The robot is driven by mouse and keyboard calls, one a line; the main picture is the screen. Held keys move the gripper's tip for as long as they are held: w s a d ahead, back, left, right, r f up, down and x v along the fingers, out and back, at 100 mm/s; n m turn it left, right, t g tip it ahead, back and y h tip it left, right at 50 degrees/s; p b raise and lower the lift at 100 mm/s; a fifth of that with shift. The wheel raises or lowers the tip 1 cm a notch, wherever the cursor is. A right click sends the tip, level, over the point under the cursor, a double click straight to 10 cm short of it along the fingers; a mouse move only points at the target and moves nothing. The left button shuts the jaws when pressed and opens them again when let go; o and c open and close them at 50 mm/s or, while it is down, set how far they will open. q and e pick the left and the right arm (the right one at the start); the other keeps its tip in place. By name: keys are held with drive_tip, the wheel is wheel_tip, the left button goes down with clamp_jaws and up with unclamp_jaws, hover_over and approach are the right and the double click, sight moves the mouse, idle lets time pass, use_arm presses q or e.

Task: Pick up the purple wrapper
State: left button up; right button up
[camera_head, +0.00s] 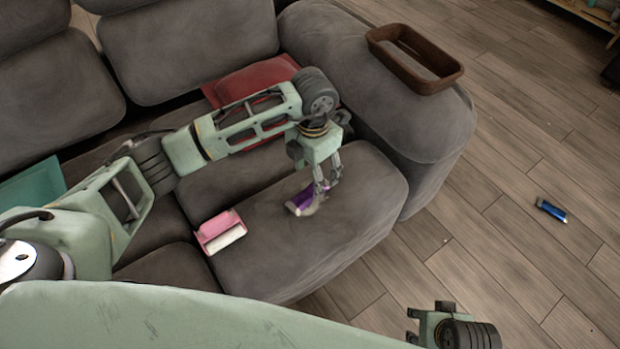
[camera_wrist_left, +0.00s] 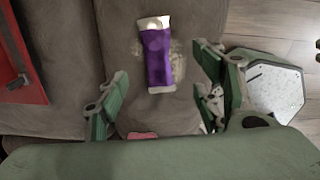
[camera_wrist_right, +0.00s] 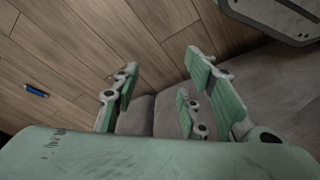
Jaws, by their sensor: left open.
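The purple wrapper (camera_head: 303,201), with white ends, lies on the grey sofa's (camera_head: 270,255) front seat cushion. In the left wrist view, the wrapper (camera_wrist_left: 157,58) lies ahead of and between the fingers of my left gripper (camera_wrist_left: 158,85). In the head view, my left gripper (camera_head: 327,191) points down at the wrapper's right end and covers part of it. It is open and does not hold the wrapper; I cannot tell whether they touch. My right gripper (camera_head: 412,325) is low at the right, away from the wrapper; its fingers (camera_wrist_right: 160,80) are apart and empty.
A pink-and-white item (camera_head: 221,232) lies left of the wrapper on the cushion. A red cushion (camera_head: 250,80) and teal item (camera_head: 32,187) are also on the sofa. A brown tray (camera_head: 415,58) sits on the armrest. A blue packet (camera_head: 551,210) lies on the otherwise largely clear wooden floor.

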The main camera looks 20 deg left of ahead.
sight(309, 192)
use_arm(q)
drive_tip(key=shift+f, duration=0.7)
drive_tip(key=shift+s+f, duration=0.1)
drive_tip(key=shift+f, duration=0.3)
drive_tip(key=f, duration=0.1)
drive_tip(key=f+b, duration=0.1)
drive_tip(key=f, duration=0.2)
drive_tip(key=shift+a+f, duration=0.25)
drive_tip(key=shift+a, duration=0.15)
drive_tip(key=shift+f, duration=0.35)
drive_tip(key=c, duration=0.8)
use_arm(e)
drive_tip(key=shift+w+v, duration=0.15)
drive_tip(key=shift+v, duration=1.2)
drive_tip(key=shift+w+v, duration=0.15)
drive_tip(key=shift+v, duration=1.15)
